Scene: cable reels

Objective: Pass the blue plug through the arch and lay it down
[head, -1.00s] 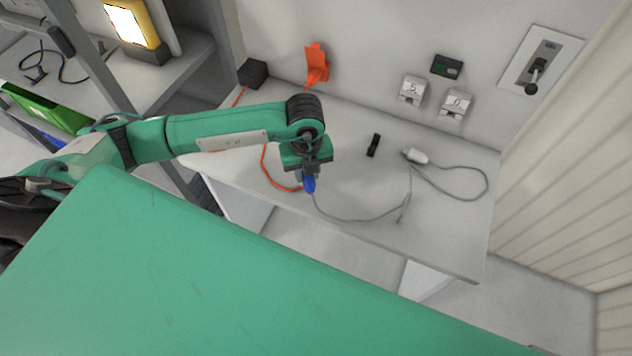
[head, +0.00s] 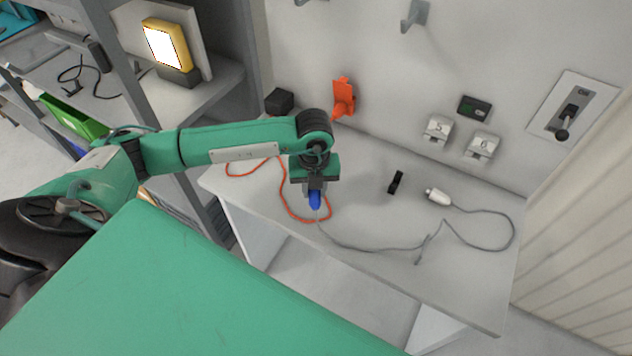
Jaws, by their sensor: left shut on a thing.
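My left gripper (head: 314,190) is shut on the blue plug (head: 315,201) and points it downward, over the front left part of the white table (head: 345,190). A grey cable (head: 365,248) runs from the plug to the right, past a thin grey kink or piece (head: 421,250), to a white connector (head: 437,196). A small black upright piece (head: 396,183) stands right of the gripper, apart from it. I cannot tell for sure which of these is the arch. The gap between plug and tabletop is unclear. My right gripper is not in view.
An orange cable (head: 287,205) loops on the table beside the plug. A black box (head: 280,102) and an orange holder (head: 343,98) are at the back. Wall boxes (head: 437,130) and a lever switch (head: 572,108) are at the right. The table's middle is mostly clear.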

